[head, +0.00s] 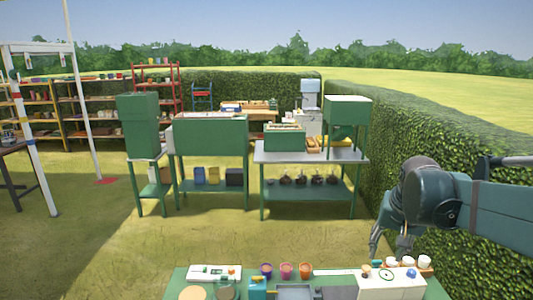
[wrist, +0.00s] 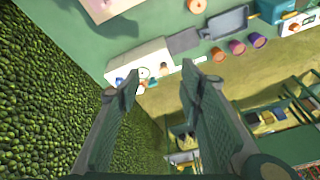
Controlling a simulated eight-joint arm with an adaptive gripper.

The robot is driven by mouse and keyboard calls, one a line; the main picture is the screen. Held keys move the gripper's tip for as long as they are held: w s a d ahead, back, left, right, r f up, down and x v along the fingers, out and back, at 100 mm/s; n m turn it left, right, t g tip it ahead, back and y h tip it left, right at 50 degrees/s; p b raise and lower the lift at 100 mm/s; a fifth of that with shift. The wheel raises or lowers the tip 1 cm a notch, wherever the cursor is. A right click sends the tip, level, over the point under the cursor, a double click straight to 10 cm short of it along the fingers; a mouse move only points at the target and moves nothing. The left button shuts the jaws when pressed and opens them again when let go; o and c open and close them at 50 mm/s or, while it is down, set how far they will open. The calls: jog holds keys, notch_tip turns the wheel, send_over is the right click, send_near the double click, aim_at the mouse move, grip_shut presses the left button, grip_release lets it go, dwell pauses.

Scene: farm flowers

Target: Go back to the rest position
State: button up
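My gripper (wrist: 160,84) is open in the wrist view, its two fingers well apart with nothing held between them. In the head view my gripper (head: 388,246) hangs at the right, beside the hedge and near the right end of the green worktable (head: 185,283). The arm comes in from the right edge and its fingers point down. The fingertips are partly hard to make out against the hedge.
On the worktable stand a white box (head: 392,283), several white cups (head: 408,261), and purple (head: 266,270), pink (head: 286,269) and orange (head: 305,270) pots. A hedge (head: 440,150) runs close along the right. Grass lies open beyond the table, before green benches (head: 210,150).

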jog(key=s+a+f+n+t, duration=0.1)
jog(key=s+a+f+n, duration=0.1)
jog(key=s+a, duration=0.4)
jog(key=s+a+f+n+t, duration=0.1)
jog(key=s+a+n+t, duration=0.1)
jog(key=s+a, duration=0.5)
jog(key=shift+s+f+n+t+y, duration=0.35)
jog(key=shift+s+n, duration=0.25)
jog(key=shift+s, duration=2.3)
jog(key=shift+a, duration=0.1)
jog(key=shift+c, duration=0.2)
dwell(0.5)
